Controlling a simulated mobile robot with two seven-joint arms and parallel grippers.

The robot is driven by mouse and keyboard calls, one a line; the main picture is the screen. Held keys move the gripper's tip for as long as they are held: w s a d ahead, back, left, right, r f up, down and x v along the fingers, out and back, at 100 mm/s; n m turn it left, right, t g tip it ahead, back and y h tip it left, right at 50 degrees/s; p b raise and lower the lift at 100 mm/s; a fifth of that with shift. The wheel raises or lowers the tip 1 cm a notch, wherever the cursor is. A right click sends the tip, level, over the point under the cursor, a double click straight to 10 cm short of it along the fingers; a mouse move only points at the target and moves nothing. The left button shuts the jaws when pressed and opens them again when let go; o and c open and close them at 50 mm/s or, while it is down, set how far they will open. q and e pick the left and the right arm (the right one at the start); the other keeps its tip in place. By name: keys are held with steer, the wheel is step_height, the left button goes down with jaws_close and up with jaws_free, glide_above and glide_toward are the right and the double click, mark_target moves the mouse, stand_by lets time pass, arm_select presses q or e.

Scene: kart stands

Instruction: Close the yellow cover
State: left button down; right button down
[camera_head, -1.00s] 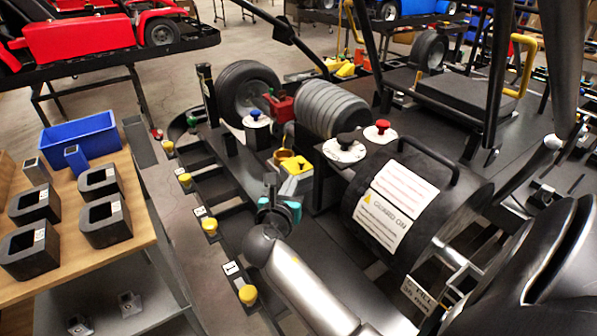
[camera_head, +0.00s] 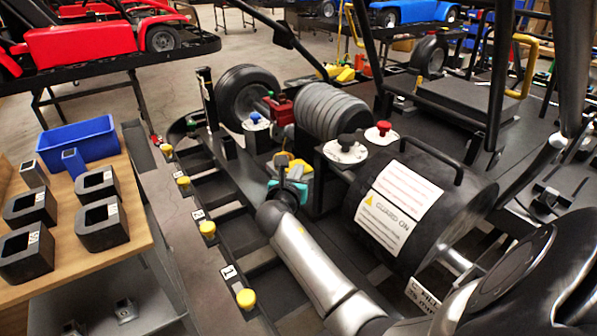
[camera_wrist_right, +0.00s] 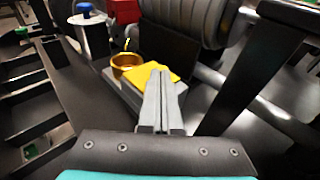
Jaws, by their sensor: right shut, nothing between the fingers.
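The yellow cover (camera_wrist_right: 163,73) shows in the right wrist view on top of a grey box (camera_wrist_right: 123,92). A round yellow cup-like part (camera_wrist_right: 128,61) stands at its left. In the head view the yellow cover (camera_head: 297,163) is partly hidden behind my right gripper (camera_head: 289,172). My right gripper is shut with nothing between its fingers. In the right wrist view its fingertips (camera_wrist_right: 161,73) overlap the cover; I cannot tell whether they touch it. The cover's hinge and exact angle are not clear. My left gripper is not in view.
A grey ribbed cylinder (camera_head: 331,110) and a red part (camera_head: 281,110) stand behind the box. A black drum guard (camera_head: 420,215) with a handle is at the right. A post with a blue knob (camera_head: 255,118) stands behind left. Several yellow buttons line the left rail.

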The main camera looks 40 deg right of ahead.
steer(key=w, duration=0.2)
steer(key=w+b, duration=0.1)
steer(key=w, duration=0.3)
steer(key=shift+w+d, duration=0.3)
steer(key=shift+d, duration=0.05)
steer(key=shift+w, duration=0.25)
steer(key=shift+r, duration=0.15)
steer(key=shift+w, duration=0.1)
steer(key=shift+d+r, duration=0.1)
